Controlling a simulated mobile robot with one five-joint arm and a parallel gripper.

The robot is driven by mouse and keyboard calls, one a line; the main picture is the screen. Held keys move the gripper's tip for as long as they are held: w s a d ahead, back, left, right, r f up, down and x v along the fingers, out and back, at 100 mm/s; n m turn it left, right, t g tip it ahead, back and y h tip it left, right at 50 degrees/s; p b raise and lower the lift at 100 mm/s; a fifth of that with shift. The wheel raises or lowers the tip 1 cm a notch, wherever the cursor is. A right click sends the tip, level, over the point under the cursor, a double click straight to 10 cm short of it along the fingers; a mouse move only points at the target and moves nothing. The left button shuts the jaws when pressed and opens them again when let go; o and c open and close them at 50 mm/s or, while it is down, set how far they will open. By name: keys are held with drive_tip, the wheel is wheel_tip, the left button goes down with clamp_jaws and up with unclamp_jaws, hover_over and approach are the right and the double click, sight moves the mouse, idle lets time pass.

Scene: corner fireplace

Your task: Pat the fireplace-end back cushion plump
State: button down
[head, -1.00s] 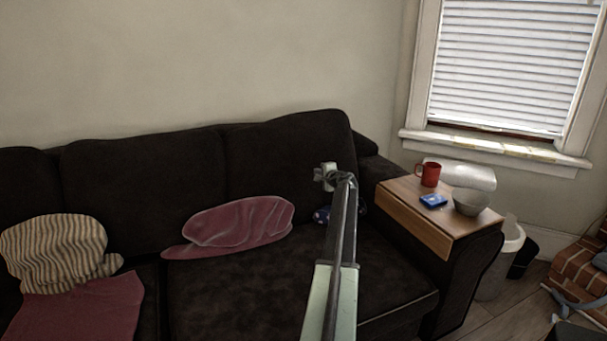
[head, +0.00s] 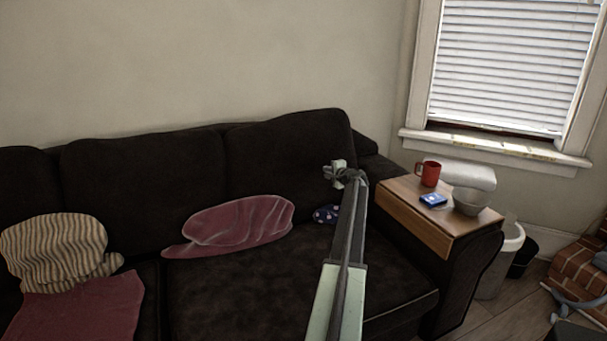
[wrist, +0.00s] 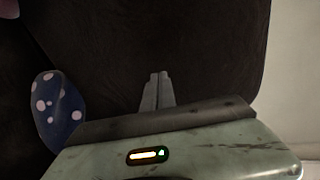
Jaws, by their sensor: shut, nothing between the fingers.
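The fireplace-end back cushion (head: 287,150) is the dark brown one at the right end of the sofa, the side nearer the brick hearth. It stands upright against the sofa back. My gripper (head: 333,172) is in front of its right part in the head view. In the wrist view the shut, empty fingers (wrist: 157,90) point at the dark cushion face (wrist: 180,40), which fills most of the picture. I cannot tell whether the fingertips touch it.
A blue polka-dot item (wrist: 57,110) lies left of the fingers. A crumpled maroon cushion (head: 235,222) rests on the seat.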

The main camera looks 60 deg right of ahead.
drive_tip(key=shift+s+a+r, duration=0.1)
drive_tip(key=shift+s+a, duration=0.15)
drive_tip(key=shift+s, duration=0.1)
idle(0.7)
drive_tip(key=shift+a, duration=0.1)
idle(0.4)
